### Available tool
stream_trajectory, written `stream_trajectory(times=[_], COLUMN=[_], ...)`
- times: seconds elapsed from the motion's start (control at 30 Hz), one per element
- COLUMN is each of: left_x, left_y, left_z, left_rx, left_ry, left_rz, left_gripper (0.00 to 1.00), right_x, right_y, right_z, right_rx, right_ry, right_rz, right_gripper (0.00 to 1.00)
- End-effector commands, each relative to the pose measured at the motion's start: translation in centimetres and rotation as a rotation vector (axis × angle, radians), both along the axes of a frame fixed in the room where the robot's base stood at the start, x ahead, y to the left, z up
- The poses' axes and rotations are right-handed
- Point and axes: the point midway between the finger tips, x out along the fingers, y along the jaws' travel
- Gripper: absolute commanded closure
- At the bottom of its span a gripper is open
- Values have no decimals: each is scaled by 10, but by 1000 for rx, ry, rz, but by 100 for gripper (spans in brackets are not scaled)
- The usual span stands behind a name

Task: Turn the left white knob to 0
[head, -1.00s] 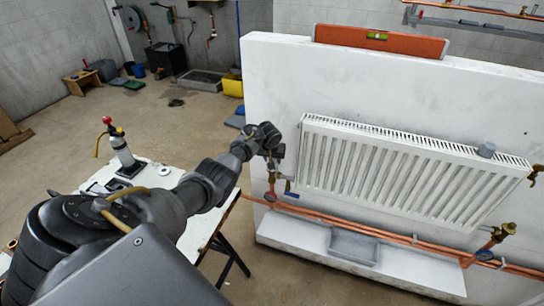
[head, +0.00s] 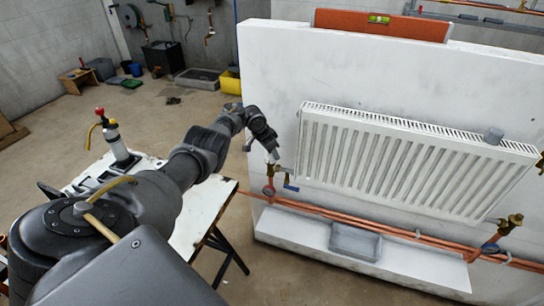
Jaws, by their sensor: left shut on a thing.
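The white radiator (head: 400,165) hangs on the white wall. My left gripper (head: 272,150) reaches down onto the top of this valve and is shut on the left white knob (head: 274,156). Only a small pale bit of the knob shows between the fingers, so its number marks cannot be read. My right gripper is not in view.
Copper pipes (head: 400,244) run low along the wall above a white ledge with a grey tray (head: 355,241). A white-topped workbench (head: 205,212) with a bottle (head: 114,142) stands under my left arm. An orange spirit level (head: 345,21) rests on the wall top.

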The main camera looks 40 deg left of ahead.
Motion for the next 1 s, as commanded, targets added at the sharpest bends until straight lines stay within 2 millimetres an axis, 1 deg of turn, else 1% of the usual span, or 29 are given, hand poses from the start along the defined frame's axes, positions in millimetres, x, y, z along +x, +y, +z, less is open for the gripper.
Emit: stream_trajectory(times=[0.03,0.23,0.8,0.83,0.97,1.0], left_x=[-1,-1,-1,-1,-1,-1], left_y=[1,0,0,0,0,0], left_z=[-4,-3,-1,-1,-1,-1], left_rx=[0,0,2,1,1,1], left_ry=[2,4,5,4,3,3], left_rz=[-20,-83,-109,-109,-108,-108], left_gripper=[83,83,83,56,39,38], right_x=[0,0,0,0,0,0], right_y=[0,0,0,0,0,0], right_z=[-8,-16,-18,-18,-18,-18], right_rx=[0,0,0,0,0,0], right_ry=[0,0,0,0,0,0], right_rz=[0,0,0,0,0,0], right_gripper=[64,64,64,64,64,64])
